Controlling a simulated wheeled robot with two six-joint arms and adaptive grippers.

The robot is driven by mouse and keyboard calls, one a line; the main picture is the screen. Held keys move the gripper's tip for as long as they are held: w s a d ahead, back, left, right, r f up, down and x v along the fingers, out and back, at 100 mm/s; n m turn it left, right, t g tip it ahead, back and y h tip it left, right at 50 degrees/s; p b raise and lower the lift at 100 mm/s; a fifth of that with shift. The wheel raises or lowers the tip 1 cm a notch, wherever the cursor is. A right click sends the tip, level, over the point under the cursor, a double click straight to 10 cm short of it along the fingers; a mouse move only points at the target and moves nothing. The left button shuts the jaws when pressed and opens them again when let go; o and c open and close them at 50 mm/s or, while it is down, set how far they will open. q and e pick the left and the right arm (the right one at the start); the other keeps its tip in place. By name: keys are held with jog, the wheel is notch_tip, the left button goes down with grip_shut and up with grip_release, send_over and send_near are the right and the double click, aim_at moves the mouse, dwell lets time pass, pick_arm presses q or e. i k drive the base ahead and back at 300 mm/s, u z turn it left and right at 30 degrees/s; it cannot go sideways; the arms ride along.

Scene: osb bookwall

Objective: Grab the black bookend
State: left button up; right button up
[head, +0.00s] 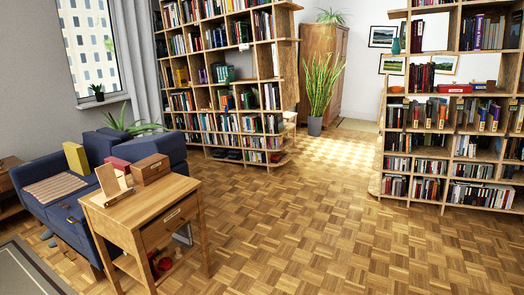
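I cannot make out a black bookend for certain. The left bookcase (276,62) and the right bookcase (455,55) hold many books, some with dark spines or dark shapes among them, too small to tell apart. Neither of my grippers is in view.
The parquet floor (320,220) is clear. A potted plant (315,126) stands at the back.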

aim_at(249, 32)
jog(key=i, duration=6.85)
jog(key=u, duration=1.4)
jog(key=i, duration=0.7)
jog(key=z, duration=1.4)
